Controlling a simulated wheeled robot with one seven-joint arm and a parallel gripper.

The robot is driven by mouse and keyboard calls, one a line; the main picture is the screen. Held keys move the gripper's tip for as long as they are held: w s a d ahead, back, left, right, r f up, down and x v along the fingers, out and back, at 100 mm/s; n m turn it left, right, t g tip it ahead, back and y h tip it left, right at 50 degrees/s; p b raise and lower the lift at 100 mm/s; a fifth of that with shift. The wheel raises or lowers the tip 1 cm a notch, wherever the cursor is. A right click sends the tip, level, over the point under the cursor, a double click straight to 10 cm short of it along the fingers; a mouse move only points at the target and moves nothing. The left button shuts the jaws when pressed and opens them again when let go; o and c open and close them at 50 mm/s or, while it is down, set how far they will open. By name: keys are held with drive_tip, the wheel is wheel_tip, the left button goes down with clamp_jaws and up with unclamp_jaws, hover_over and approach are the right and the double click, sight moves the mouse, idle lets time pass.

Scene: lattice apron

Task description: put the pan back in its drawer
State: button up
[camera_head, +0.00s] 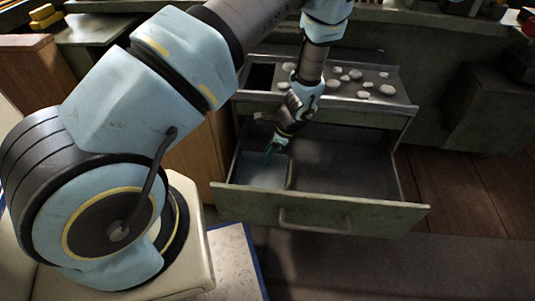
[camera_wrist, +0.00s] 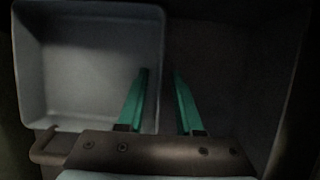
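The pan (camera_wrist: 85,65) is a pale grey, rectangular, shallow vessel, with a brown bar like a handle (camera_wrist: 45,148) at its lower left in the wrist view. In the head view the pan (camera_head: 262,172) lies in the left part of the open lower drawer (camera_head: 330,213), partly hidden by my arm. My gripper (camera_wrist: 161,72) has two teal fingers, open with a gap between them. They straddle the pan's right rim in the wrist view, one over its inside and one outside. In the head view my gripper (camera_head: 269,153) is down inside the drawer.
The right part of the lower drawer (camera_head: 345,170) is empty. A wooden cabinet side (camera_head: 190,165) stands left of the drawers. Dark floor (camera_head: 470,190) lies to the right.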

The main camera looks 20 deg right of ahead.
drive_tip(key=p+v, duration=0.2)
drive_tip(key=v, duration=1)
drive_tip(key=w+a+r+n+g+h, duration=0.1)
drive_tip(key=w+a+r+n+h, duration=0.25)
drive_tip(key=a+r+n, duration=1.25)
drive_tip(key=s+a+r+n, duration=0.2)
drive_tip(key=a+r+n, duration=0.1)
drive_tip(key=a, duration=0.3)
drive_tip(key=s+a+r+n, duration=0.2)
drive_tip(key=a+r+n, duration=0.1)
drive_tip(key=a, duration=0.3)
drive_tip(key=shift+a+r+t+h, duration=0.2)
drive_tip(key=shift+a+t+h, duration=0.05)
drive_tip(key=shift+t+h, duration=0.15)
drive_tip(key=shift+s+p, duration=0.1)
drive_tip(key=shift+p, duration=0.2)
wheel_tip(320, 180, up, 26)
drive_tip(key=p, duration=2.5)
drive_tip(key=shift+p, duration=0.4)
drive_tip(key=shift+f, duration=0.1)
